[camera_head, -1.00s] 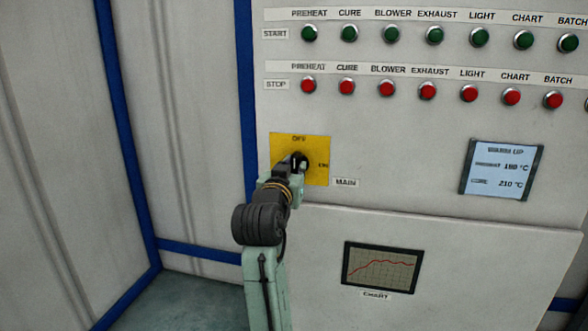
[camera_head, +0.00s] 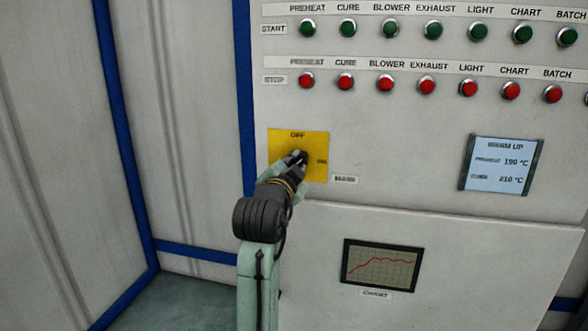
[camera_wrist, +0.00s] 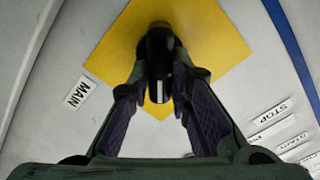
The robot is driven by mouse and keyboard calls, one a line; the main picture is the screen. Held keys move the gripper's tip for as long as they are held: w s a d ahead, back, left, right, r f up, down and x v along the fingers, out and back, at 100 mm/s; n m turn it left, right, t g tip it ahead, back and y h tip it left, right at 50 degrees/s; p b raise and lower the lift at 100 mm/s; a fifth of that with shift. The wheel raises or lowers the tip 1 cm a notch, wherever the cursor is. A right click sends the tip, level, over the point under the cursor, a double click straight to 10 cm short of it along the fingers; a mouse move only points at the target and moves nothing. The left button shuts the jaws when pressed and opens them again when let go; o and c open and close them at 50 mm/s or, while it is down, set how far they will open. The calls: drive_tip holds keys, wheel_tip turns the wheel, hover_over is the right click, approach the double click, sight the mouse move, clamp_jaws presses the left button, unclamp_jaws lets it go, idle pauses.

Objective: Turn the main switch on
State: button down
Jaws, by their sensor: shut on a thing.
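The main switch is a black knob (camera_wrist: 160,48) with a white mark, on a yellow plate (camera_head: 317,142) lettered OFF at the top and ON at the right in the head view. The plate also shows in the wrist view (camera_wrist: 110,45). My gripper (camera_head: 297,159) is at the knob and covers most of it in the head view. In the wrist view my gripper (camera_wrist: 162,82) has a finger on each side of the knob and is shut on it. Which word the knob points to cannot be told. A MAIN label (camera_head: 344,180) sits beside the plate's lower right.
Rows of green START buttons (camera_head: 390,29) and red STOP buttons (camera_head: 385,84) run above the switch. A WARM UP display (camera_head: 500,165) is to the right. A chart screen (camera_head: 381,266) is below. A blue frame post (camera_head: 245,100) stands just left of the panel.

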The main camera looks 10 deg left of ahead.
drive_tip(key=shift+d+f+m+b, duration=0.15)
drive_tip(key=shift+m+b, duration=0.65)
drive_tip(key=shift+m, duration=1.35)
drive_tip(key=shift+a+f+m+b, duration=0.1)
drive_tip(key=shift+m+b, duration=0.7)
drive_tip(key=shift+m, duration=1.35)
drive_tip(key=c, duration=1.5)
unclamp_jaws()
drive_tip(key=s, duration=1.2)
